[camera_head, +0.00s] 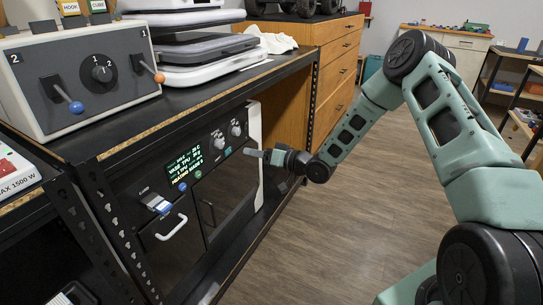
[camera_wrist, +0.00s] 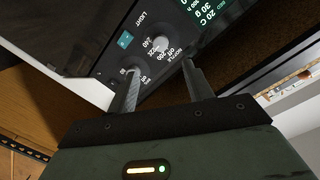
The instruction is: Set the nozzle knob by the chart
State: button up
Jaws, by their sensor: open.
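The dark machine front under the bench carries two pale round knobs. The nozzle knob (camera_head: 219,140) appears to be the left one; in the wrist view this knob (camera_wrist: 161,49) has a NOZZLE label and the numbers 200, 220 and 240 around it. The other knob (camera_head: 236,128) is to its right and is partly covered by a finger in the wrist view (camera_wrist: 131,72). My gripper (camera_head: 247,153) is open and empty, in front of the panel, a little right of the knobs. In the wrist view its fingertips (camera_wrist: 159,70) are spread near both knobs; contact cannot be told. The nozzle pointer is unclear.
A lit text display (camera_head: 184,166) is left of the knobs; it mentions TPU. A teal light button (camera_wrist: 125,40) is near the knobs. A grey control box (camera_head: 75,75) stands on the bench. Open floor lies right.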

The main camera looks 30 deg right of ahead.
jog(key=v, duration=0.5)
jog(key=shift+s+d, duration=0.1)
dwell(0.3)
jog(key=s+a+r+n+g+h, duration=0.2)
jog(key=s+a+r+g+h, duration=0.15)
jog(key=s+a, duration=0.35)
jog(key=s+a+r+n+g+h, duration=0.2)
jog(key=s+a+n+g, duration=0.15)
jog(key=a, duration=0.45)
jog(key=s+a+r+n+g+h, duration=0.1)
jog(key=s+r+g+h, duration=0.15)
jog(key=s, duration=1.15)
jog(key=s+a+r+n+g+h, duration=0.1)
jog(key=s+r+g, duration=0.3)
jog(key=s, duration=0.9)
notch_tip(320, 180, up, 16)
jog(key=s+p, duration=0.1)
jog(key=p, duration=1.5)
jog(key=shift+s, duration=0.35)
